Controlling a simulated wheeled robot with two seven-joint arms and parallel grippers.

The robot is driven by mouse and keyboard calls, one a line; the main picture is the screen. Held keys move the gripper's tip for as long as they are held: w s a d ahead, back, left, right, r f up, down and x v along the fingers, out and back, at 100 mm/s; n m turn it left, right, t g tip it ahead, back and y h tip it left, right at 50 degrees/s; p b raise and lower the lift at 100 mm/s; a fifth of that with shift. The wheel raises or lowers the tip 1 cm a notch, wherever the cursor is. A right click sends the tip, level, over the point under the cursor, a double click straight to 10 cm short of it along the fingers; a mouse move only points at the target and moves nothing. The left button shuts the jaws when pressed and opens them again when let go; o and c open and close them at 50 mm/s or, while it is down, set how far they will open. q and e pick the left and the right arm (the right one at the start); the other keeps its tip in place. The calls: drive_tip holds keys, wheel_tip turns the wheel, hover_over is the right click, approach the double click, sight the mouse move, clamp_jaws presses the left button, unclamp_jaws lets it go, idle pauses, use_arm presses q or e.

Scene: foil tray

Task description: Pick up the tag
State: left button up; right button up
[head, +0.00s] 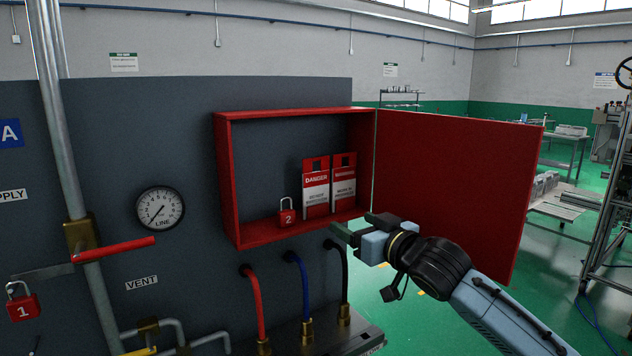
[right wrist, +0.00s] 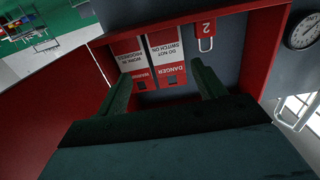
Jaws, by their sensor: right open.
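Two red-and-white tags stand side by side inside an open red box on the panel. The left one is the DANGER tag (head: 316,192), and the other is a second tag (head: 343,188). In the right wrist view they appear upside down: the DANGER tag (right wrist: 168,55) reads DO NOT SWITCH ON, and the second tag (right wrist: 130,55) reads WORK IN PROGRESS. My right gripper (head: 358,228) is open and empty, in front of the box's lower right edge and apart from the tags. In the wrist view its fingers (right wrist: 162,72) point toward the tags. My left gripper is not in view.
A red padlock marked 2 (head: 287,213) sits left of the tags in the red box (head: 224,185). Its open door (head: 455,170) stands right, behind my right arm. Below are hoses (head: 296,285). Left are a gauge (head: 161,208), a red-handled pipe valve (head: 115,250) and padlock 1 (head: 22,307).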

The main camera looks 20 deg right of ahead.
wheel_tip(320, 180, up, 2)
drive_tip(key=p, duration=0.2)
approach(316, 194)
drive_tip(key=w, duration=0.6)
drive_tip(key=w+p, duration=0.1)
drive_tip(key=shift+w+a+f+p, duration=0.1)
drive_tip(key=shift+w+a+p, duration=0.2)
drive_tip(key=shift+w+a, duration=0.1)
drive_tip(key=shift+t, duration=0.3)
drive_tip(key=shift+c, duration=0.2)
drive_tip(key=shift+w+y, duration=0.1)
drive_tip(key=shift+y, duration=0.3)
drive_tip(key=c, duration=0.5)
drive_tip(key=shift+w+a, duration=0.2)
drive_tip(key=shift+w, duration=0.1)
drive_tip(key=shift+c, duration=0.4)
